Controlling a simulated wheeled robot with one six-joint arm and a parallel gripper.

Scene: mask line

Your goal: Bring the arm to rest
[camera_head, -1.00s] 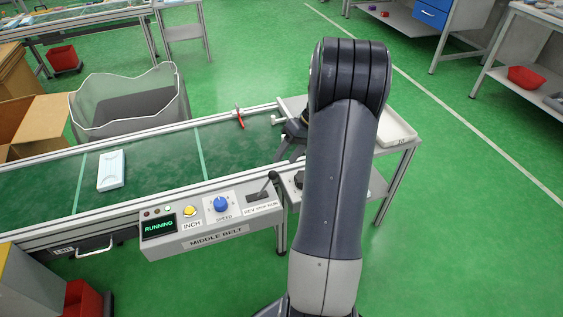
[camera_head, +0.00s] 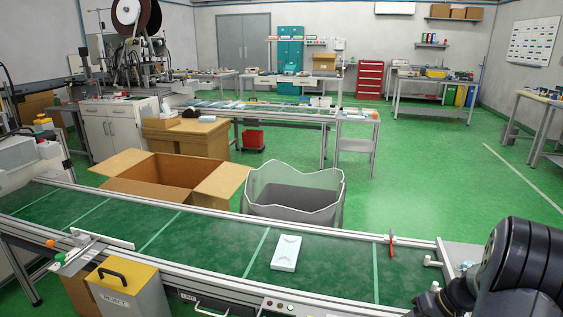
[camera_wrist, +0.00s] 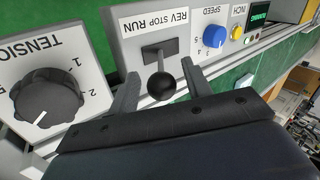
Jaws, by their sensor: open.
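My gripper (camera_wrist: 163,82) is open and empty in the wrist view, its two fingers pointing at the control panel. The black ball-topped lever (camera_wrist: 161,86) of the REV STOP RUN switch shows between the fingers; whether they touch it I cannot tell. The lever's setting is unclear. My arm (camera_head: 525,265) is folded at the lower right of the head view, where the gripper's fingertips cannot be made out.
The wrist view shows the TENSION knob (camera_wrist: 45,100), blue SPEED knob (camera_wrist: 213,36) and lit display (camera_wrist: 259,12) close by. The green belt (camera_head: 205,245) carries a white packet (camera_head: 286,253). A mesh bin (camera_head: 293,195) and open carton (camera_head: 165,175) stand behind it.

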